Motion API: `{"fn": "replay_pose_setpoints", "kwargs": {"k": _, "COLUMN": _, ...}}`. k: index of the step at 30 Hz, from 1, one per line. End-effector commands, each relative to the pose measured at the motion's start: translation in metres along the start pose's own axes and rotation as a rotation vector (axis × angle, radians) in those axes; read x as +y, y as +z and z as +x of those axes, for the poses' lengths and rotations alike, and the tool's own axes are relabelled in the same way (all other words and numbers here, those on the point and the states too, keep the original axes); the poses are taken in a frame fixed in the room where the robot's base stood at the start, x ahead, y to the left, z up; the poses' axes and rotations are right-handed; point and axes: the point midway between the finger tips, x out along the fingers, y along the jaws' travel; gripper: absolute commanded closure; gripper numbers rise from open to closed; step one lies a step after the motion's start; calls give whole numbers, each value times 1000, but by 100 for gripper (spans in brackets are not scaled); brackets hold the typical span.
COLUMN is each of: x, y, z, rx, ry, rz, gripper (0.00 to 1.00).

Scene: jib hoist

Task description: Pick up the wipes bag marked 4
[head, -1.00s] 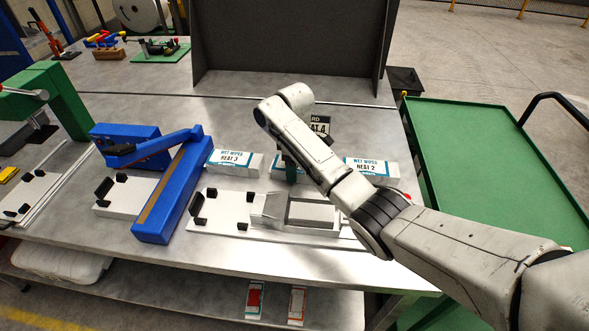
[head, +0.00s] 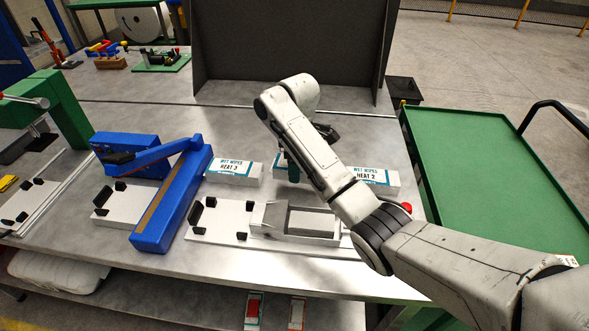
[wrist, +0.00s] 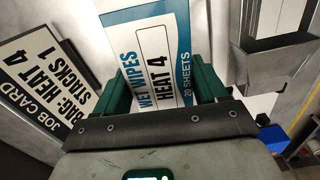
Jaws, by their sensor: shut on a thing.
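The wipes bag marked HEAT 4 (wrist: 165,35), white with a blue band, shows in the wrist view between the two green fingers of my gripper (wrist: 162,88). The fingers are shut on its sides. In the head view my arm hides most of my gripper (head: 293,170) and the held bag, so I cannot tell whether the bag is clear of the table. The bag marked HEAT 3 (head: 234,172) lies to the left and the bag marked HEAT 2 (head: 375,179) to the right.
A job card (wrist: 42,78) reading HEAT 4 stands close beside the held bag. A grey metal fixture (head: 310,222) lies in front of the bags. A blue sealer (head: 172,205) stands left. A green-topped cart (head: 490,175) is at right, and a dark panel (head: 290,45) stands behind.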

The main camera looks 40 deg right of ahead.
Motion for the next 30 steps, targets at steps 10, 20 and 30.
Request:
{"fn": "replay_pose_setpoints", "kwargs": {"k": 10, "x": -27, "y": 20, "z": -49, "rx": -2, "ry": -4, "rz": 1, "gripper": 56}}
{"fn": "replay_pose_setpoints", "kwargs": {"k": 20, "x": -52, "y": 44, "z": -60, "rx": -1, "ry": 6, "rz": 3, "gripper": 56}}
{"fn": "replay_pose_setpoints", "kwargs": {"k": 30, "x": -75, "y": 60, "z": -68, "rx": -1, "ry": 3, "rz": 1, "gripper": 56}}
